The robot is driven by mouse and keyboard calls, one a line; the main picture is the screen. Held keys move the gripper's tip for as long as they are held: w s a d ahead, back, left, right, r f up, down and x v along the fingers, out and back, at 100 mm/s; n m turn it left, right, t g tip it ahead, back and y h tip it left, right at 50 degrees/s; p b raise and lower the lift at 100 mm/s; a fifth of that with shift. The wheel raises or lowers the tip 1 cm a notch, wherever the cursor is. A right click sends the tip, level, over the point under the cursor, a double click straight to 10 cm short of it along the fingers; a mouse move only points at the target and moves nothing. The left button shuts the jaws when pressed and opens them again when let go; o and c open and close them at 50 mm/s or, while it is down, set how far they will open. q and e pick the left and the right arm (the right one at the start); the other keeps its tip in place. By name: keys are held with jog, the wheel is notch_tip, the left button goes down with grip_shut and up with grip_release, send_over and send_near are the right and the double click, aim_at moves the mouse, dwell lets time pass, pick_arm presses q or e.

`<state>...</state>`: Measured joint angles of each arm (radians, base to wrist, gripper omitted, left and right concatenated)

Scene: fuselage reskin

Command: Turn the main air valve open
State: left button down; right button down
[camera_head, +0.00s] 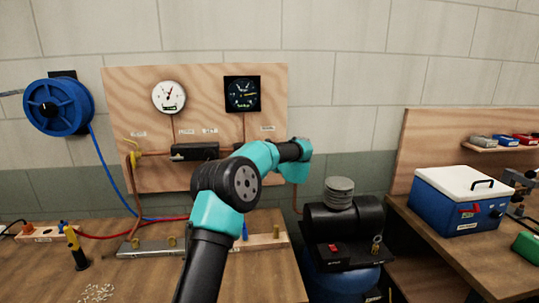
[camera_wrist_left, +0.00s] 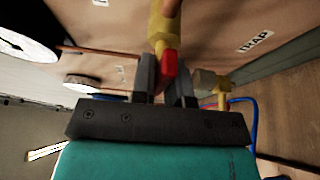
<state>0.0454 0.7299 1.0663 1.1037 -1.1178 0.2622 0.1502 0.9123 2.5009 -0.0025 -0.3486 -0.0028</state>
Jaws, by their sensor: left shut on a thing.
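In the left wrist view, a yellow valve body (camera_wrist_left: 157,28) with a red handle (camera_wrist_left: 170,64) stands in front of the wooden panel. My left gripper (camera_wrist_left: 164,80) has its two dark fingers closed around the red handle. In the head view, my teal and black arm reaches up across the middle to the right edge of the panel (camera_head: 120,95). The gripper fingers and the held valve cannot be made out there, hidden by the arm. My right gripper is in neither view.
A white gauge (camera_head: 169,97) and a dark gauge (camera_head: 242,94) hang on the panel. A blue hose reel (camera_head: 58,107) is at left. A black compressor (camera_head: 345,217) stands right of the arm. A blue cooler (camera_head: 459,203) sits on the right bench.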

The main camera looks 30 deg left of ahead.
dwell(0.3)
pick_arm(q)
jog(key=c, duration=1.2)
grip_release()
jog(key=shift+d, duration=0.15)
jog(key=v, duration=1.7)
